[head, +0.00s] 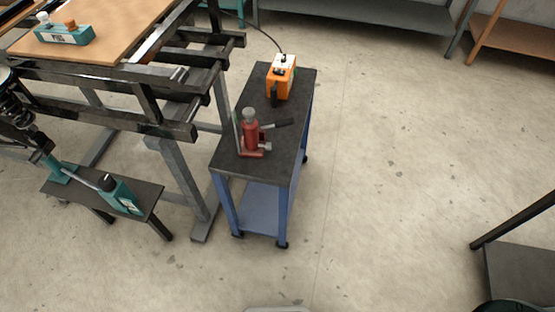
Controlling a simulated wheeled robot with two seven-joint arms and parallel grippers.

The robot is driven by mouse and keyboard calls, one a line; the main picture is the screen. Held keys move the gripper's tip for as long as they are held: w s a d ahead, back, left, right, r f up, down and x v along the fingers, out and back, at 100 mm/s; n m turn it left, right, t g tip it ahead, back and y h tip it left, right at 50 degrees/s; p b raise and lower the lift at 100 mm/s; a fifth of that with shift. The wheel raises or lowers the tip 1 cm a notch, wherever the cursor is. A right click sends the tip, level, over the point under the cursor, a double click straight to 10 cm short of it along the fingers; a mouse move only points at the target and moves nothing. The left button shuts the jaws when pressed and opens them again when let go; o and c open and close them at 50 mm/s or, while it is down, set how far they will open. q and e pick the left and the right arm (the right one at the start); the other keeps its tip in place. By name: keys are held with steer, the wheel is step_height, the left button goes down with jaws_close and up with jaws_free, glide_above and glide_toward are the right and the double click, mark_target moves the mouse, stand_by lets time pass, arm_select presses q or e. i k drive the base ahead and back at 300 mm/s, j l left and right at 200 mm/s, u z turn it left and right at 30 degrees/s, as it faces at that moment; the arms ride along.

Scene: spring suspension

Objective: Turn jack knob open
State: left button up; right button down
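A small red jack (250,137) stands upright on the dark top of a blue cart. It has a grey round top, a black-ended lever pointing right, and a small grey knob-like part (265,147) low on its right side. On a low dark bench to the left, a teal unit (121,195) with a black knob-like part (106,182) is joined by a grey rod to a teal piece (62,170) below a black coil spring (14,108). I cannot tell which knob is the jack's or how far either is turned. Neither gripper is in view.
The cart (225,162) also holds an orange and white device (281,77) with a cable. A dark metal frame (150,123) and a wooden-topped table (115,25) stand at the left. Open concrete floor (390,170) lies right of the cart. A dark table edge (520,218) is at lower right.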

mark_target(268, 145)
steer(key=k, duration=0.4)
steer(key=u, duration=3.1)
steer(key=k+l, duration=0.25)
steer(key=l, duration=0.25)
steer(key=k+l, duration=0.3)
steer(key=l, duration=0.2)
steer(key=k+l, duration=0.25)
steer(key=l, duration=0.25)
steer(key=k+l, duration=0.25)
steer(key=l, duration=0.3)
steer(key=k+l, duration=0.3)
steer(key=l, duration=0.2)
steer(key=k+l, duration=0.25)
steer(key=l, duration=0.25)
steer(key=k+l, duration=0.25)
steer(key=l, duration=0.25)
steer(key=k+l, duration=0.3)
steer(key=l, duration=0.2)
